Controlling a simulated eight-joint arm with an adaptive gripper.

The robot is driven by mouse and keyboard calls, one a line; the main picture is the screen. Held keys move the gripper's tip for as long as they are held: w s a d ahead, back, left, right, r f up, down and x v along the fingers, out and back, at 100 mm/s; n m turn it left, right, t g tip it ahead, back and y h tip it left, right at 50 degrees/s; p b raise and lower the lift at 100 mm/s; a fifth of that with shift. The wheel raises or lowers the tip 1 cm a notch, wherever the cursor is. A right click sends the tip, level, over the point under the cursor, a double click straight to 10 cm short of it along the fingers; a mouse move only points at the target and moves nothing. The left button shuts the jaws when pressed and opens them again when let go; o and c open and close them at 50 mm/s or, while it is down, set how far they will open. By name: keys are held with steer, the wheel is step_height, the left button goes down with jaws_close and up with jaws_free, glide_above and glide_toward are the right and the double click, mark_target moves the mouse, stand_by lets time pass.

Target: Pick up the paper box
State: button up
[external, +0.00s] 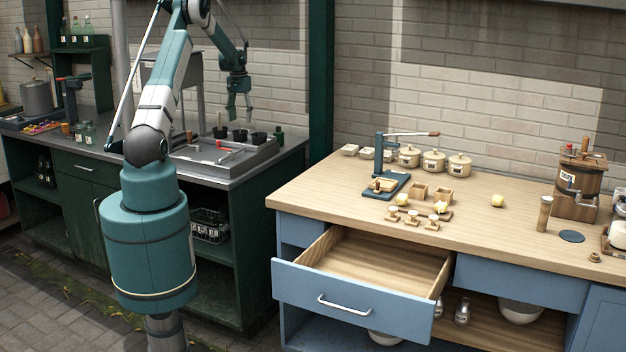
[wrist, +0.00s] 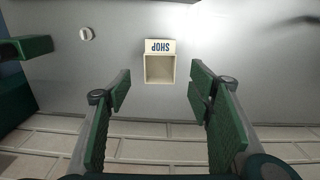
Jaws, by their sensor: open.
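In the wrist view a small cream open box (wrist: 160,69) with a dark "SHOP" label, upside down in the picture, is on a grey surface. It looks like the paper box, but I cannot pick it out for sure in the external view. My gripper (wrist: 159,90) is open and empty, with a finger to each side of the box in the picture and no contact visible. In the external view my gripper (external: 239,106) hangs fingers down above the black pots on the left counter.
Black pots (external: 239,135) stand at the back of a steel tray (external: 232,160) below my gripper. A dark green post (external: 321,80) rises to its right. The wooden worktop (external: 490,230) holds several jars and small boxes, and its drawer (external: 375,265) is pulled open.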

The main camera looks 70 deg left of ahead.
steer(key=shift+f, duration=0.1)
steer(key=shift+f, duration=1.15)
steer(key=shift+f, duration=0.15)
steer(key=shift+f, duration=2.5)
steer(key=c, duration=0.8)
